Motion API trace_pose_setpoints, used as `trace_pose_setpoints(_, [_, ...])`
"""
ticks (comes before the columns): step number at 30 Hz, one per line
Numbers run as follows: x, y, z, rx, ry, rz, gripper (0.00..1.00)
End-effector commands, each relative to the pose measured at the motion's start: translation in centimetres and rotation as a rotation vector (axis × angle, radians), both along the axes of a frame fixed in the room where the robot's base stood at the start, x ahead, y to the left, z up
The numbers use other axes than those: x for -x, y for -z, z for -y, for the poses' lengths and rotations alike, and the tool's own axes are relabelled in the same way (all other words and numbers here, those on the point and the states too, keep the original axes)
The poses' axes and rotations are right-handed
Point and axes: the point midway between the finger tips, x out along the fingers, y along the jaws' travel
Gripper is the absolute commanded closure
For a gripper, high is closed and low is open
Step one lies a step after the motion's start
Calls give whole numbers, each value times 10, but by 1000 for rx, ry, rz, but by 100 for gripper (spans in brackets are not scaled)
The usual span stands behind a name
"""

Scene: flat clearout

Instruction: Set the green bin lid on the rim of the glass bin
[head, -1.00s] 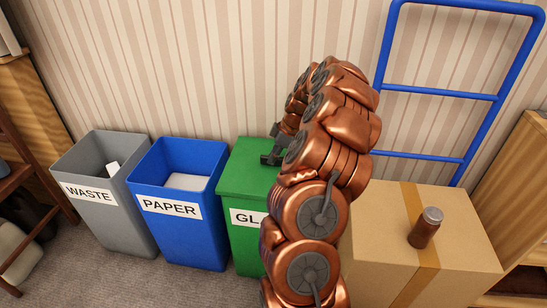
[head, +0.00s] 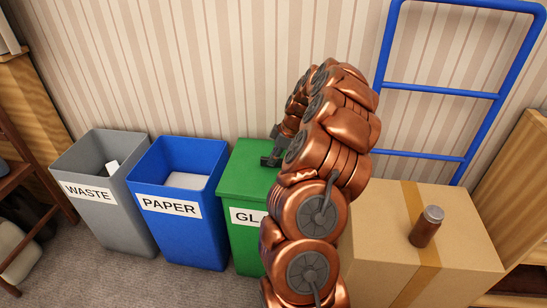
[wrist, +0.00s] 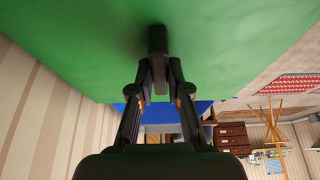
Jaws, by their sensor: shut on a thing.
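The green bin lid (head: 242,176) lies over the top of the green glass bin (head: 246,250), whose "GL..." label is partly hidden by my arm. The lid looks level and close to flush with the rim along the visible front and left. Its right side is hidden behind my arm. My gripper (head: 270,160) is above the lid, and its fingers (wrist: 157,85) are shut on the lid's dark handle (wrist: 157,42). The lid's green surface fills the upper part of the wrist view.
The blue paper bin (head: 190,240) stands open just left of the glass bin, and the grey waste bin (head: 115,225) is further left. A cardboard box (head: 380,250) with a brown jar (head: 427,228) stands at right, before a blue hand truck (head: 440,92). The striped wall is close behind.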

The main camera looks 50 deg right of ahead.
Motion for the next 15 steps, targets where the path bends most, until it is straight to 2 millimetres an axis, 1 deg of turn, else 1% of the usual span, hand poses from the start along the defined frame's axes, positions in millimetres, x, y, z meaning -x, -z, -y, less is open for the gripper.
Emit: trace_pose_setpoints(15, [0,11,0,0,0,0,100])
